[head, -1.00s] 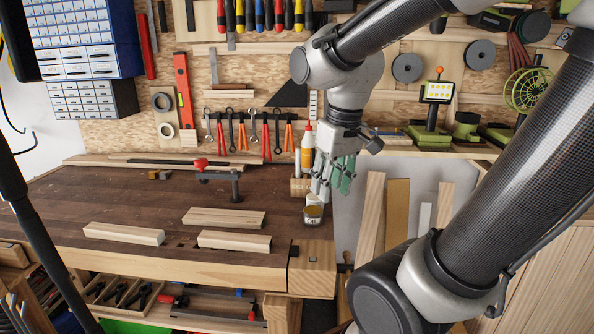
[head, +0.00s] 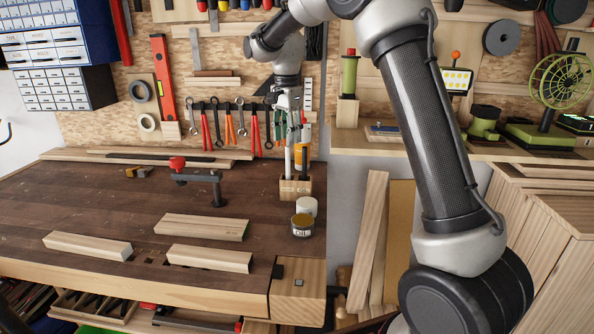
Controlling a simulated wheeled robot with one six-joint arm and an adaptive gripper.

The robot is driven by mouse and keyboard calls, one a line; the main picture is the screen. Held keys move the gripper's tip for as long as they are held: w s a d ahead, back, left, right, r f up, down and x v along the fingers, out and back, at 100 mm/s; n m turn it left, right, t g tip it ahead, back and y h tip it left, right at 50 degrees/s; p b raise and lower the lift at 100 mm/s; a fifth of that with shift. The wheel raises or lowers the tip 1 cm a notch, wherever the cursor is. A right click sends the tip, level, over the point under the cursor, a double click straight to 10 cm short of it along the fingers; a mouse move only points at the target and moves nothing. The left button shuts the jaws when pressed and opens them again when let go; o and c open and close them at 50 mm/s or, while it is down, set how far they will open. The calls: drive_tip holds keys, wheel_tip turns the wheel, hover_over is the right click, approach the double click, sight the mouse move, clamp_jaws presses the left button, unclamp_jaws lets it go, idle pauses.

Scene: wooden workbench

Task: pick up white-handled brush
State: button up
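A pale wooden holder (head: 296,188) stands near the right end of the workbench, with several upright items in it. A slim white upright handle (head: 288,162) rises from its left side and looks like the white-handled brush; its upper part is hidden at my gripper. My gripper (head: 291,130) points down just above the holder, at the top of these items. Its fingers are small and overlap the items behind, so I cannot tell whether they are open or touch the handle.
An amber tin (head: 302,225) and a white jar (head: 307,207) stand in front of the holder. A clamp with a red knob (head: 200,180) is to the left. Several wooden blocks (head: 210,259) lie toward the front edge. Pliers and wrenches (head: 230,124) hang on the wall behind.

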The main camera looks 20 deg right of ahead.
sight(288, 157)
drive_tip(key=shift+s+m, duration=0.1)
drive_tip(key=shift+m, duration=0.3)
drive_tip(key=shift+f, duration=0.4)
wheel_tip(288, 157, down, 7)
clamp_jaws()
